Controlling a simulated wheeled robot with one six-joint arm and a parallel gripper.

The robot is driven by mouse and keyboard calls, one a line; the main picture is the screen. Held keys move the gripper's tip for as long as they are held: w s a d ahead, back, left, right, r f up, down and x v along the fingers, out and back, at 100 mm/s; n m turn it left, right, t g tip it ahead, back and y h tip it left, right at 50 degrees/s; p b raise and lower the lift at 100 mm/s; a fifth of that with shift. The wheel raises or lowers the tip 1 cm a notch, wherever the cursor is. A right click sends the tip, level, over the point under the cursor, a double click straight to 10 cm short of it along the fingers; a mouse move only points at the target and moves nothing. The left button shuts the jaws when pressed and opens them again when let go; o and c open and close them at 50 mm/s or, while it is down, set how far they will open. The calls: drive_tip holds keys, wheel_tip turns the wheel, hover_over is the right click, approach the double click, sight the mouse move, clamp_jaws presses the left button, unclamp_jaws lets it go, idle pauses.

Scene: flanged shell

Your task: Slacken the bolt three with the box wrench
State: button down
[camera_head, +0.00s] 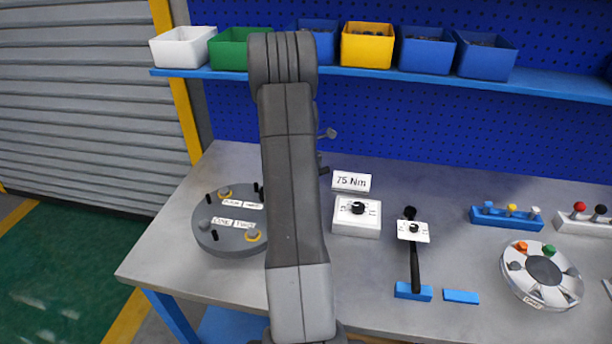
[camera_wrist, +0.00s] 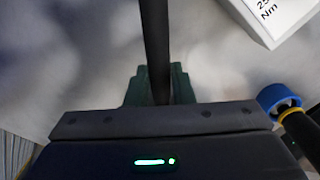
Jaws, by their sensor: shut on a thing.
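My gripper (camera_wrist: 156,85) is shut on a straight dark rod (camera_wrist: 155,40), which looks like the handle of the box wrench. The rod runs up out of the wrist view, so its working end is not visible. In the head view my arm hides the gripper. The grey round flanged shell (camera_head: 205,232) lies on the bench to the left of my arm. It bears several bolts, some with yellow rings, dark pins and white labels (camera_head: 234,223). The labels are too small to tell which bolt is three. My arm covers the shell's right side.
A white box with a dial (camera_head: 357,222) and a "75 Nm" sign (camera_head: 351,182) stand right of my arm. A black-handled tool (camera_head: 414,265) and a round silver fixture (camera_head: 512,275) lie further right. A blue-ended tool (camera_wrist: 280,98) is close to my gripper.

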drive_tip(key=shift+r+p, duration=1.85)
drive_tip(key=shift+r, duration=1.2)
